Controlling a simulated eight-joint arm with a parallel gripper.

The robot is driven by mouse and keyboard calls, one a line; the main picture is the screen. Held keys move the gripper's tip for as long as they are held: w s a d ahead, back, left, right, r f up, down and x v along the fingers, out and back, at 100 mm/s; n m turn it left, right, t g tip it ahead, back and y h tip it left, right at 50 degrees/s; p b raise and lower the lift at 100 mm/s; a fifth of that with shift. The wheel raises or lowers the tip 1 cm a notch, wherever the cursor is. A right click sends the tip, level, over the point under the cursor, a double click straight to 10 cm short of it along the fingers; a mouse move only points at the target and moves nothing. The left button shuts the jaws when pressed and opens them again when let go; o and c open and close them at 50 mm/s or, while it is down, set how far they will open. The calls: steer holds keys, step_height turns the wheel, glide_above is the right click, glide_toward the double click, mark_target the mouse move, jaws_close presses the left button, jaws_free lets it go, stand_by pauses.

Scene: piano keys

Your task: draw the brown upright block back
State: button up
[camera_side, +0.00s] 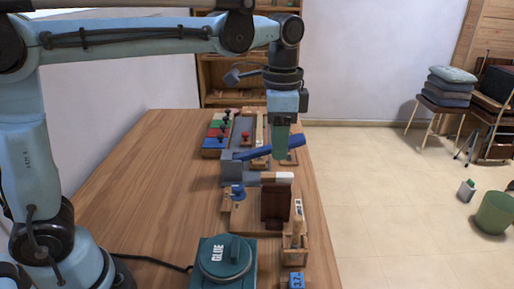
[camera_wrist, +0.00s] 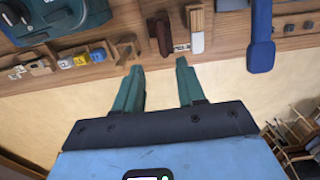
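The dark brown upright block (camera_side: 275,206) stands near the right edge of the table in the side view. It also shows in the wrist view (camera_wrist: 162,36), beyond my fingertips. A tan piece with a white end (camera_side: 284,178) is directly behind it; in the wrist view this piece (camera_wrist: 197,42) lies just right of the block. My gripper (camera_side: 281,156) points down, farther back than the block and higher. In the wrist view its green fingers (camera_wrist: 160,66) are spread apart with nothing between them. The block's lower part is hard to make out.
A blue bar (camera_side: 262,150) lies close to my fingertips in the side view. A teal glue pot (camera_side: 226,262) and a small wooden holder (camera_side: 294,248) stand in front of the block. Coloured blocks (camera_side: 216,135) sit at the back. The table's left side is clear.

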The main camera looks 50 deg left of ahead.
steer(key=shift+r, duration=1.1)
steer(key=s+a+f+n+t, duration=0.7)
steer(key=s+a+f+n, duration=0.2)
steer(key=s, duration=0.1)
steer(key=shift+f, duration=0.15)
steer(key=shift+s+a, duration=0.1)
stand_by(0.8)
